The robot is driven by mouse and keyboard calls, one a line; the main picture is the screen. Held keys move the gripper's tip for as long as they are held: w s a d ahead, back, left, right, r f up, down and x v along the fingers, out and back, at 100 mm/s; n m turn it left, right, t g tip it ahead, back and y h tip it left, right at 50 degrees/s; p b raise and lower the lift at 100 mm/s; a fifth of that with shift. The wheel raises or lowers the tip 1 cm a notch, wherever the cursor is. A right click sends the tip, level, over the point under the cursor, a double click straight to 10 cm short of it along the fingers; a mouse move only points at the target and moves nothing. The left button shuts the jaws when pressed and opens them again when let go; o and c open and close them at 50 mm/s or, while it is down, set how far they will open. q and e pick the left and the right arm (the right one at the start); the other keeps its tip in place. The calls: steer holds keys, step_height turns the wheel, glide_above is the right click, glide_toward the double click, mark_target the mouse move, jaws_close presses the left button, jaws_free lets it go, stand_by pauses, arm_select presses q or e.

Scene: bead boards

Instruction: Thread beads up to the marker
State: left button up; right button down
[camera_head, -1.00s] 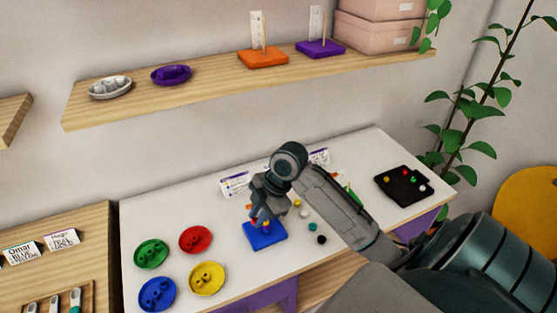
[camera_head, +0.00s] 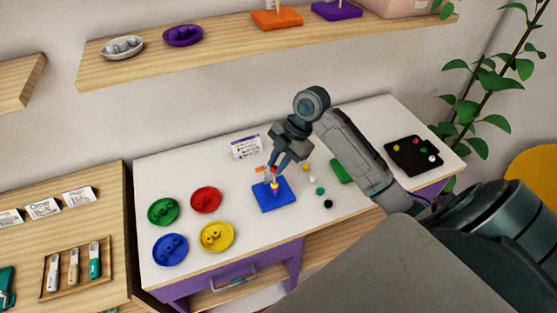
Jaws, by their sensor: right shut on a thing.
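A blue board (camera_head: 274,197) lies on the white table. Small beads sit on it around its peg, a yellow one (camera_head: 275,186) among them. An orange marker (camera_head: 260,169) shows just left of the gripper. My right gripper (camera_head: 273,173) points down over the board, shut on a small bead that looks red and is largely hidden by the fingers. Whether that bead is around the peg I cannot tell. Loose beads lie right of the board: a yellow (camera_head: 306,167), a white (camera_head: 312,179), a teal (camera_head: 320,191) and a black one (camera_head: 328,204). My left gripper is out of view.
Green (camera_head: 163,211), red (camera_head: 205,200), blue (camera_head: 170,250) and yellow (camera_head: 217,236) dishes stand at the left. A black tray (camera_head: 401,160) with beads is at the right. A printed card (camera_head: 246,147) stands behind the board. A shelf (camera_head: 225,46) hangs above.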

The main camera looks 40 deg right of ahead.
steer(key=shift+f, duration=0.5)
steer(key=shift+f+b, duration=0.6)
steer(key=shift+f, duration=0.3)
stand_by(0.7)
steer(key=shift+f+b, duration=0.4)
steer(key=shift+f, duration=0.3)
steer(key=c, duration=1.2)
jaws_free()
steer(key=shift+c, duration=0.2)
steer(key=shift+r, duration=0.1)
